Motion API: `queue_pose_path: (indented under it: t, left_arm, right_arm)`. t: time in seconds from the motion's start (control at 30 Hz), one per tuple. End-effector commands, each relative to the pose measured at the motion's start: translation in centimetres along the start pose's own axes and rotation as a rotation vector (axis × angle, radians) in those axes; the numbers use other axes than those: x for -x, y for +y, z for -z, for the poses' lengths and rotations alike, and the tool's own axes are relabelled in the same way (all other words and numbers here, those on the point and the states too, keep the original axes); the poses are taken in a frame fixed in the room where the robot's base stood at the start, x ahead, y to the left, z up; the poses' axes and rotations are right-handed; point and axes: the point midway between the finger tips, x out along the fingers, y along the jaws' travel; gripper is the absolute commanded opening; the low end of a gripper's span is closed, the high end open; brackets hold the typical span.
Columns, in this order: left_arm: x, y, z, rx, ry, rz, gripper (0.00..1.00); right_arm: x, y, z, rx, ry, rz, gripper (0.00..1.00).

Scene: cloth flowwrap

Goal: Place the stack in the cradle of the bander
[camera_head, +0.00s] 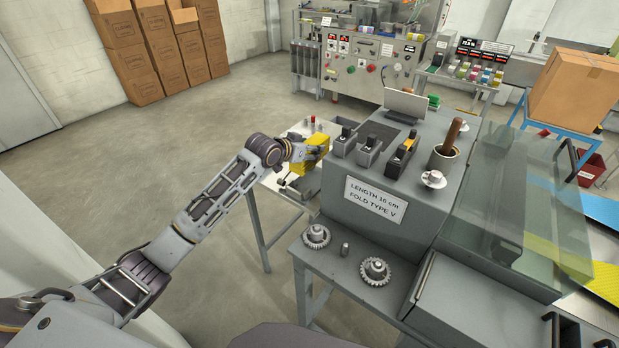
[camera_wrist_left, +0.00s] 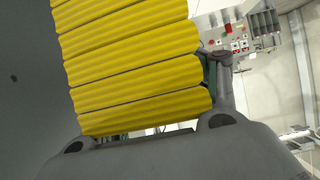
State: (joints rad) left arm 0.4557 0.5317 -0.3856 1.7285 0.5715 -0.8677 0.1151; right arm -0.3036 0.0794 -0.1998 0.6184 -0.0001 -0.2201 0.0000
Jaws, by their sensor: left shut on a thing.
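The stack of yellow folded cloths (camera_head: 319,140) is in my left gripper (camera_head: 311,152), beside the left side of the grey machine. In the left wrist view the stack (camera_wrist_left: 130,62) fills the upper middle as several yellow layers, with a gripper finger (camera_wrist_left: 222,85) against its right edge. My left gripper is shut on it. The stack is above or at a small light table (camera_head: 265,183); I cannot tell whether it touches anything below. The bander and its cradle are not clear to me; small metal parts (camera_head: 287,184) show below the gripper. My right gripper is out of view.
The grey machine (camera_head: 372,213) labelled "LENGTH 10 cm FOLD TYPE V" stands close right of the gripper. Gears (camera_head: 375,270) lie on its front shelf. A control cabinet (camera_head: 360,62) stands behind. Cardboard boxes (camera_head: 125,50) line the left wall. The floor at left is clear.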

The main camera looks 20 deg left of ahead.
Motion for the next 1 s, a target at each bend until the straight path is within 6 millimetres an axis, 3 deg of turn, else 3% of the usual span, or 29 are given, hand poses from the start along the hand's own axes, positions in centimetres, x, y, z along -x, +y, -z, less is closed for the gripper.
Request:
queue_pose_path:
  t: [0.4,1.0]
  left_arm:
    - [-2.4,0.0,-4.5,0.001,-0.003,-0.001,0.35]
    - [-3.2,0.0,-6.0,0.001,-0.004,0.000,0.35]
  right_arm:
    - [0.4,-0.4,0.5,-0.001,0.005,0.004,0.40]
    - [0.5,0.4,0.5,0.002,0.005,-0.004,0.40]
